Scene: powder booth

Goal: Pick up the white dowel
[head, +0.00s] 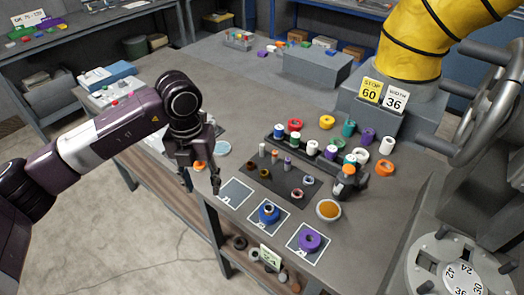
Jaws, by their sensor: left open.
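A small white dowel (262,150) stands upright at the back left of a dark mat (305,193). My right gripper is not in view.
A dark rack (290,143) with coloured spools lies behind the mat. Three framed cards lie in front; one is bare (236,191), the others hold a blue spool (268,212) and a purple ring (309,240). A bowl of orange powder (329,209) stands at right.

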